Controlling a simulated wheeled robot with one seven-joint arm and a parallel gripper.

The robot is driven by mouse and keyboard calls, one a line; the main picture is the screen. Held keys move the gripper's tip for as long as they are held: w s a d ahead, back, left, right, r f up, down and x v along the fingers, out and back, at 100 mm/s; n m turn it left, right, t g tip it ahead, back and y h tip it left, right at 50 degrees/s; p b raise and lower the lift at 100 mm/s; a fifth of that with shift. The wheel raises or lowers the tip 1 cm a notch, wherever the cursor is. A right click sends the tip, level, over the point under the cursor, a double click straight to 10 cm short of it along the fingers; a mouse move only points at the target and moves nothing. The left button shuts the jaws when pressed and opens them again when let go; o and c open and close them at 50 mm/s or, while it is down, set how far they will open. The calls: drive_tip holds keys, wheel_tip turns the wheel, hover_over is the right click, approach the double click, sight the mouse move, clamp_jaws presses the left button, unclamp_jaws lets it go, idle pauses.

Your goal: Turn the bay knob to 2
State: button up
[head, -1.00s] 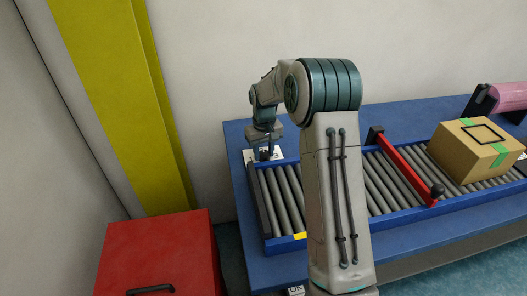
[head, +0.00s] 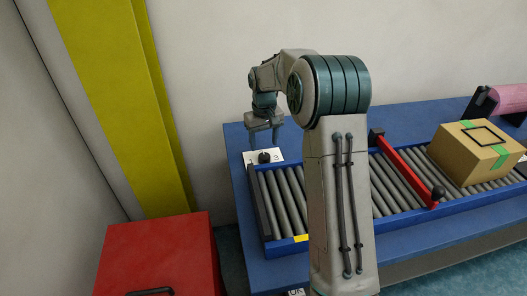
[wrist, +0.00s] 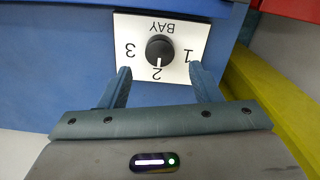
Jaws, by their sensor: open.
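The bay knob (wrist: 160,48) is round and black, on a white plate (wrist: 196,38) marked BAY with 1, 2 and 3. Its white pointer mark points to the 2. In the head view the knob (head: 264,157) stands on the plate (head: 249,156) at the table's back left. My gripper (head: 264,134) is open and empty above the knob, apart from it. In the wrist view the fingers of my gripper (wrist: 160,74) are spread near the plate's lower edge, with the knob beyond them.
A roller conveyor (head: 285,195) with blue rails runs along the blue table (head: 240,150). A red gate bar (head: 407,168) crosses it, with a cardboard box (head: 467,152) to its right. A red cabinet (head: 160,250) and a yellow post (head: 120,100) are at the left.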

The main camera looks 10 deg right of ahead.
sight(264, 155)
wheel_tip(264, 155, up, 8)
drive_tip(key=shift+r, duration=0.2)
drive_tip(key=s+r+m+t, duration=0.15)
drive_tip(key=s+r, duration=0.25)
drive_tip(key=s, duration=1.2)
drive_tip(key=s+f+t, duration=0.1)
drive_tip(key=s+f, duration=0.3)
drive_tip(key=s, duration=1.3)
drive_tip(key=shift+f+m, duration=0.2)
drive_tip(key=shift+m, duration=0.25)
drive_tip(key=c, duration=0.5)
drive_tip(key=shift+o, duration=0.2)
drive_tip(key=shift+s, duration=0.15)
